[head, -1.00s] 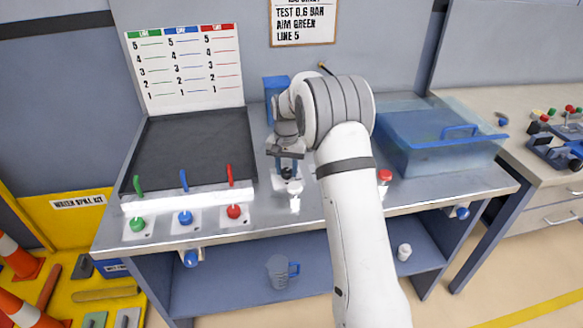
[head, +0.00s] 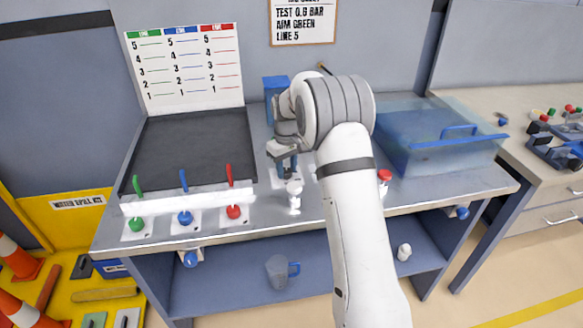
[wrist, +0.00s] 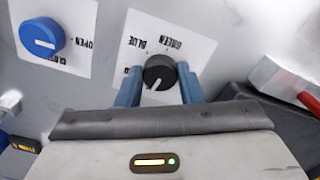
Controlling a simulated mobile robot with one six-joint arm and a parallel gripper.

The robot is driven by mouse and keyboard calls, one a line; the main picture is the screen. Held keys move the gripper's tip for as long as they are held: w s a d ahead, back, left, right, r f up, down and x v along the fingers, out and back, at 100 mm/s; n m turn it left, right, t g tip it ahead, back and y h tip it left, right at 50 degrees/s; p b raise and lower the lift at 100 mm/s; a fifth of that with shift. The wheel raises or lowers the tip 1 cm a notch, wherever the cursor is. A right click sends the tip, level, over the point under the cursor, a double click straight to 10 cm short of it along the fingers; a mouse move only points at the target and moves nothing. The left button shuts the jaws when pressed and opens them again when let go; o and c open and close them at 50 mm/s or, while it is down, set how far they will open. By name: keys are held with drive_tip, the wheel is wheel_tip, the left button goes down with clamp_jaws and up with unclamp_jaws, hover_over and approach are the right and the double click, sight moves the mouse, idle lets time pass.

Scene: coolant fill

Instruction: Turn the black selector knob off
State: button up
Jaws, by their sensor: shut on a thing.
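The black selector knob (wrist: 160,72) sits on a white label plate (wrist: 133,45) in the wrist view. Its white mark points toward the lower left of that picture. The words GREEN and BLUE show beyond the knob; another label by the left finger is mostly hidden. My gripper (wrist: 158,75) has its two blue fingers on either side of the knob and is shut on it. In the head view my gripper (head: 287,165) is low over the bench, and the knob is mostly hidden there by the fingers.
A blue knob (wrist: 42,37) with an OPEN label is close by in the wrist view. A white fitting (head: 295,197) stands just in front of my gripper. Coloured levers (head: 184,181) line the black tray (head: 190,150) at left; a clear blue bin (head: 440,150) is at right.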

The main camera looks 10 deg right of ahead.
sight(287, 170)
drive_tip(key=shift+n, duration=0.8)
drive_tip(key=o, duration=1)
drive_tip(key=shift+r, duration=0.1)
wheel_tip(287, 170, up, 8)
drive_tip(key=shift+f, duration=0.25)
drive_tip(key=shift+r, duration=0.1)
